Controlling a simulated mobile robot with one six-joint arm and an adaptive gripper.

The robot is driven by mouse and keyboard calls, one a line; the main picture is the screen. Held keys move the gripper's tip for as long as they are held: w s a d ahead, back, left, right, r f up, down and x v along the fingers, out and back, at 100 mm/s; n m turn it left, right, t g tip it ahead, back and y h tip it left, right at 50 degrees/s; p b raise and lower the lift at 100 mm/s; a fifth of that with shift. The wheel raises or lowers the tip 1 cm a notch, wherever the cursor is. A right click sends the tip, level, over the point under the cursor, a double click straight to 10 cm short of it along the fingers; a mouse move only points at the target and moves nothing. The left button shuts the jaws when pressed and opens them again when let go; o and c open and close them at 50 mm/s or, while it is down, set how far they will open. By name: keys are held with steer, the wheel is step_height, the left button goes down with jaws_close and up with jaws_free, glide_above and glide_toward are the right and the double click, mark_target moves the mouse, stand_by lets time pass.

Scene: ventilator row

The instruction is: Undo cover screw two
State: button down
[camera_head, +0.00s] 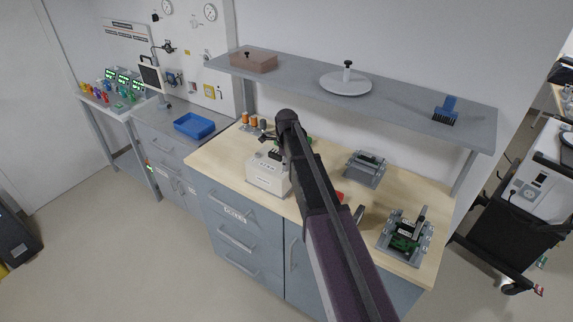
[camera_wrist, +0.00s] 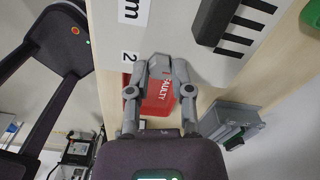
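The white unit (camera_head: 266,174) stands on the wooden bench, partly hidden behind my arm.
A red tray marked FAULTY (camera_wrist: 160,95) lies beyond the fingers. Grey fixtures (camera_head: 365,168) and (camera_head: 405,237) stand on the right of the bench. A shelf (camera_head: 300,80) overhangs the back. A blue tray (camera_head: 194,126) is on the left counter.

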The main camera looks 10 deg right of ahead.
steer(key=shift+n, duration=0.3)
steer(key=n, duration=0.9)
steer(key=shift+n, duration=0.3)
steer(key=n, duration=0.3)
steer(key=shift+n, duration=0.3)
steer(key=n, duration=1.3)
